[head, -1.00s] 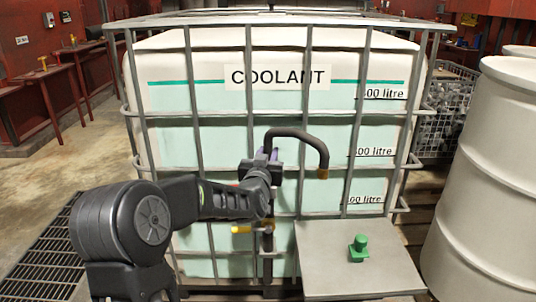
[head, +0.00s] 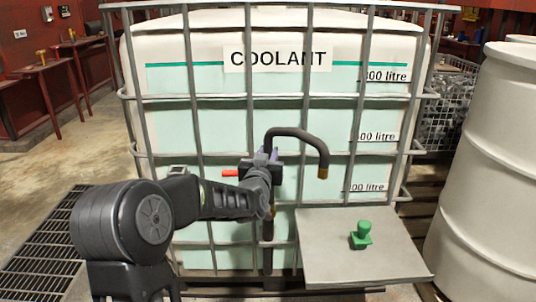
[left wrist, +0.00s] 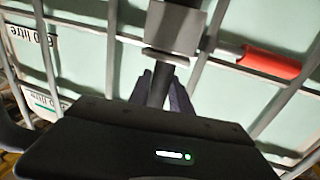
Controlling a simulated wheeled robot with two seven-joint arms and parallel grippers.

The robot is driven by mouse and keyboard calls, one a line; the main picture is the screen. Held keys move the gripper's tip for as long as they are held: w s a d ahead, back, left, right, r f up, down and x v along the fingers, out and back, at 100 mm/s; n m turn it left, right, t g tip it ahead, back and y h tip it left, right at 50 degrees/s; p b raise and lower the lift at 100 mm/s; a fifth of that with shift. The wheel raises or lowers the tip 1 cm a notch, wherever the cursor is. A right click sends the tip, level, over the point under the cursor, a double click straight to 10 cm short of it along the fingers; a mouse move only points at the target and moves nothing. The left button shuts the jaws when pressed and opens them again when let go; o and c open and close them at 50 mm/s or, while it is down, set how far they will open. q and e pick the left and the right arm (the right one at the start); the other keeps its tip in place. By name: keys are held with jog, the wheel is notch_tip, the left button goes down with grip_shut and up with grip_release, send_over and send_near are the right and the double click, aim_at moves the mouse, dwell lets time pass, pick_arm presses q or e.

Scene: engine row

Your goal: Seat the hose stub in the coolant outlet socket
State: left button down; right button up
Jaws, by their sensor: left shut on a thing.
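The hose stub (head: 308,138) is a dark bent tube with a brass-coloured free end. It arches above my left gripper (head: 262,166), with the free end hanging to the right. My left gripper is shut on it in front of the tank. In the left wrist view, the fingers (left wrist: 161,88) close on a dark stem, and a grey block (left wrist: 175,28) shows just beyond. I cannot tell whether this block is the coolant outlet socket, or whether it touches the stem. In the head view my arm hides much of this area. My right gripper is not in view.
The caged coolant tank (head: 230,112) fills the middle. A red handle (head: 230,173) shows beside my gripper and in the left wrist view (left wrist: 270,61). A green part (head: 361,236) stands on a grey shelf (head: 325,258) at right. A white drum (head: 490,180) stands further right.

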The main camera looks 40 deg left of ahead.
pick_arm(q)
jog(key=shift+r, duration=0.1)
jog(key=c, duration=1.4)
grip_release()
jog(key=o, duration=0.3)
jog(key=shift+f, duration=0.2)
jog(key=p+v, duration=0.1)
jog(key=v, duration=0.6)
jog(key=shift+s+d, duration=0.25)
jog(key=shift+s, duration=0.1)
